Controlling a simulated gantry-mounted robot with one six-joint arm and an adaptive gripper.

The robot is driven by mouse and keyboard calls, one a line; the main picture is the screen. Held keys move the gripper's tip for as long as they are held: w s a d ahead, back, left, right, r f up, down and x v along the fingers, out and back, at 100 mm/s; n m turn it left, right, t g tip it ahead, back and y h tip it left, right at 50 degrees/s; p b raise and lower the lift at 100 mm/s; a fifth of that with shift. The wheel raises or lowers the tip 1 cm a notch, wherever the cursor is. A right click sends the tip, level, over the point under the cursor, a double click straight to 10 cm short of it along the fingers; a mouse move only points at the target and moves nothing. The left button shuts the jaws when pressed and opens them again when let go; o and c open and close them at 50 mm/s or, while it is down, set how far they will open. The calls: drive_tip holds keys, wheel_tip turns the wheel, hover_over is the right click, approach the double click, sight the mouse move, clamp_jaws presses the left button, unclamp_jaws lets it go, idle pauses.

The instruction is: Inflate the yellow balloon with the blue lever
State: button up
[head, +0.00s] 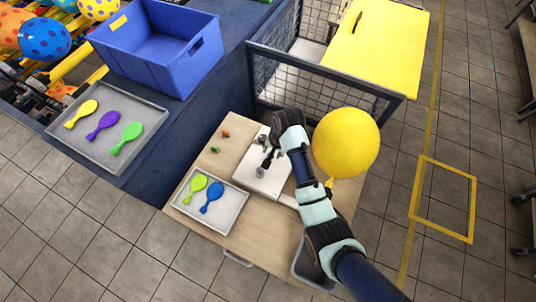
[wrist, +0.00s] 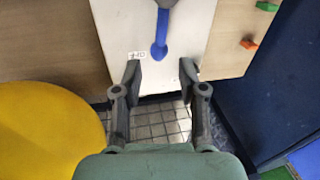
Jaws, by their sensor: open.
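The yellow balloon (head: 346,142) is large, round and inflated, to the right of the white machine plate (head: 247,152) on the wooden table. Its neck points down, and my arm passes close to it. In the wrist view the balloon (wrist: 45,130) fills the lower left. The blue lever (wrist: 159,40) lies over the white plate, its rounded end towards me. My gripper (wrist: 159,72) is open, with its fingertips on either side of and just short of the lever's end, not touching it. In the head view my gripper (head: 264,151) is over the plate and hides the lever.
A grey tray (head: 236,219) holds flat green and blue balloons; another tray (head: 72,147) holds yellow, purple and green ones. Small orange (head: 226,133) and green (head: 215,150) pieces are left of the plate. A blue crate (head: 135,68) and mesh fence (head: 330,90) stand behind.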

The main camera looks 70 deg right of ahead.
drive_tip(key=shift+m, duration=0.8)
drive_tip(key=x, duration=0.5)
drive_tip(key=b+x, duration=0.1)
drive_tip(key=x, duration=0.1)
drive_tip(key=shift+w+a+f, duration=0.2)
drive_tip(key=shift+a, duration=0.15)
clamp_jaws()
